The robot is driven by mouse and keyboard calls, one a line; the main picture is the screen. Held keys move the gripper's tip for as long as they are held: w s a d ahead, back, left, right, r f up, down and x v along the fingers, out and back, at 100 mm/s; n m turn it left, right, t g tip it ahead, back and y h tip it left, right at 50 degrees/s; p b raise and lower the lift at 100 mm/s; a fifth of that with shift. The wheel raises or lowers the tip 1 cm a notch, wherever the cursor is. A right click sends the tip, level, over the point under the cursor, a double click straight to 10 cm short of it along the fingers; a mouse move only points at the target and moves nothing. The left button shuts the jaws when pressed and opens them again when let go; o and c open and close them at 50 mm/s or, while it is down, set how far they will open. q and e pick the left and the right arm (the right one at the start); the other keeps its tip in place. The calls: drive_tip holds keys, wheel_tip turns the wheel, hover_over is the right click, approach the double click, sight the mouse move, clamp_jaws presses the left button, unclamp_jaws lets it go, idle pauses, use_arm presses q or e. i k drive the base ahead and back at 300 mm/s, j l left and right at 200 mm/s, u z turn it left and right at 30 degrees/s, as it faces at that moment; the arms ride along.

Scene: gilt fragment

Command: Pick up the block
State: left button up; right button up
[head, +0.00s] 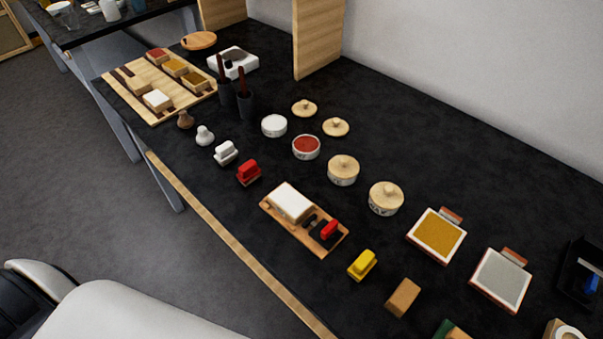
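A plain wooden block (403,297) lies on the black table near its front edge, in the lower right of the head view. A yellow block-shaped piece with a raised grip (362,265) lies to its left. Similar red (248,172) and white (226,152) pieces stand further up-left along the front edge. Which of these the task calls the block cannot be told from the picture. Neither gripper shows in the head view.
A wooden tray (266,206) carries a white slab and small red and black pieces. Round pots, including a red-filled one (306,147), stand behind. Framed ochre (437,236) and grey (501,279) pads lie right. Bare table (430,130) extends toward the wall.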

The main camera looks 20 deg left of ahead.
sight(295, 207)
drive_tip(key=k+l, duration=0.7)
